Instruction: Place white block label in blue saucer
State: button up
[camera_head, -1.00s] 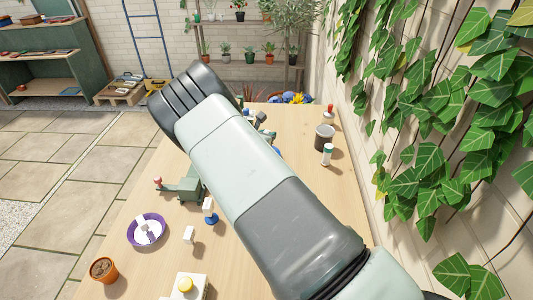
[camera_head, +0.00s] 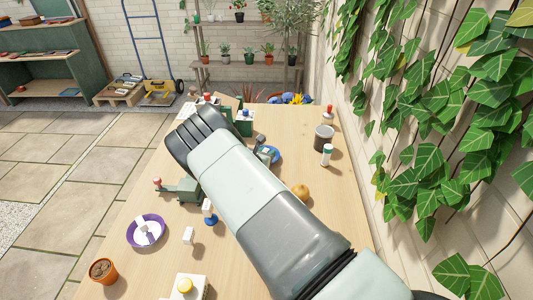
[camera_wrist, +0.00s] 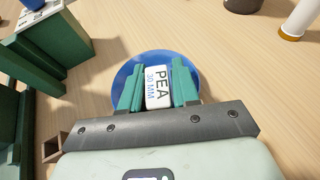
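A white block label (camera_wrist: 157,86) marked "PEA 30 MM" is between the green fingers of my gripper (camera_wrist: 158,84) in the wrist view. The fingers press on both its sides, so the gripper is shut on it. The blue saucer (camera_wrist: 150,57) lies behind the block in that view, its rim showing around the fingers. I cannot tell whether the block touches the saucer.
A purple saucer (camera_head: 132,237) holds a white piece. Another white block (camera_head: 189,235) stands on the table near a blue-based item (camera_head: 210,214). A dark cup (camera_head: 324,138) and a white bottle (camera_head: 327,155) stand right of the saucer. Green boxes (camera_wrist: 60,38) stand to its left.

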jog(key=o, duration=0.3)
jog(key=shift+r, duration=0.1)
jog(key=v, duration=1.2)
jog(key=shift+a+r, duration=0.1)
jog(key=shift+r, duration=0.05)
jog(key=s+d+r+m+g+h, duration=0.1)
jog(key=s+d+r+m+g, duration=0.3)
jog(key=d+r+m, duration=0.65)
jog(key=s+d+r+m+g+h, duration=0.3)
jog(key=d+r+m, duration=0.45)
jog(key=r, duration=0.65)
jog(key=s+d+r+m+g+y, duration=0.1)
jog(key=s+d+r+m+y, duration=0.15)
jog(key=s+r+m, duration=0.35)
jog(key=s+d+r+m+g+y, duration=0.1)
jog(key=s+d+r+y, duration=0.15)
jog(key=s, duration=0.65)
jog(key=s+a+r+m+t+y, duration=0.1)
jog(key=s+r+m+y, duration=0.1)
jog(key=s, duration=0.4)
jog(key=s+a+r+m+t+y, duration=0.1)
jog(key=s+a+r+m+y, duration=0.1)
jog(key=s, duration=0.4)
jog(key=shift+s+r+m, duration=0.4)
jog(key=shift+r+m, duration=0.05)
jog(key=shift+m, duration=0.55)
